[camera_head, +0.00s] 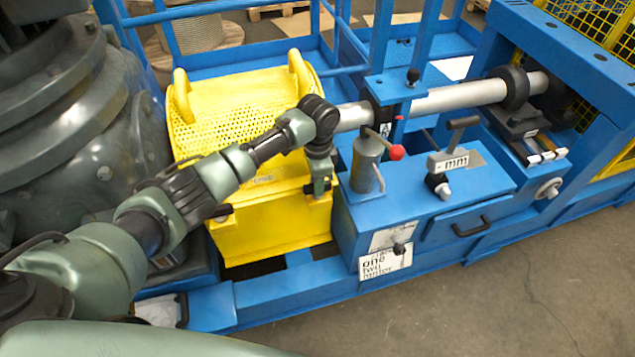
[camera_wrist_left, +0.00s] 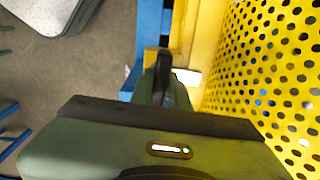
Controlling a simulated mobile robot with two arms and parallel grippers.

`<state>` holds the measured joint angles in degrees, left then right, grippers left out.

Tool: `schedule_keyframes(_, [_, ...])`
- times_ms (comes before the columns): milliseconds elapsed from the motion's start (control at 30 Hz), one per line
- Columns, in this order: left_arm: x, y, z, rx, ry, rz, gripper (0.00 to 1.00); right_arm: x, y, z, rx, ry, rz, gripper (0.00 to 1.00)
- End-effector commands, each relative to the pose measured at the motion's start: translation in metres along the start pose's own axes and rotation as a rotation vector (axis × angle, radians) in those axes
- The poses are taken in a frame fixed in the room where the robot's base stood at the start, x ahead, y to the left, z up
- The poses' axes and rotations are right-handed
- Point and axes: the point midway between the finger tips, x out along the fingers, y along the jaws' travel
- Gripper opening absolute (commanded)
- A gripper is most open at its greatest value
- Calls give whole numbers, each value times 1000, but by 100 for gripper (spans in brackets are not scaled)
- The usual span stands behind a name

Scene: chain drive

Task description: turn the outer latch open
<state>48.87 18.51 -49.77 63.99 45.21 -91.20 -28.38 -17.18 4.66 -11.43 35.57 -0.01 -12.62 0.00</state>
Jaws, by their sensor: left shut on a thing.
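The yellow perforated guard (camera_head: 240,105) sits shut on a yellow base box on the blue frame. A black latch (camera_head: 221,212) shows at its left front. The outer latch, at its right front corner, is mostly hidden by my left gripper (camera_head: 320,188), which points down there and is shut on it. In the left wrist view a dark upright latch handle (camera_wrist_left: 162,75) stands beyond the gripper body, beside the perforated yellow sheet (camera_wrist_left: 275,75). How far the latch is turned cannot be told. My right gripper is not in view.
Right of the guard stands a blue bench (camera_head: 430,205) with a grey cylinder pump (camera_head: 366,165) and red-knobbed lever (camera_head: 397,152) close to my gripper. A grey shaft (camera_head: 460,95) runs behind. The floor (camera_head: 510,290) at front right is clear.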

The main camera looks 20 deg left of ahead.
Motion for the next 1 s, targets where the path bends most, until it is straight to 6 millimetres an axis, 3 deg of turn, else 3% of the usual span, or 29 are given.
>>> schedule_keyframes(500, [-2,0,0,413,1,1,0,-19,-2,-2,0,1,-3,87])
schedule_keyframes(1000, [-1,0,-1,889,2,-1,0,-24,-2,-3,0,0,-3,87])
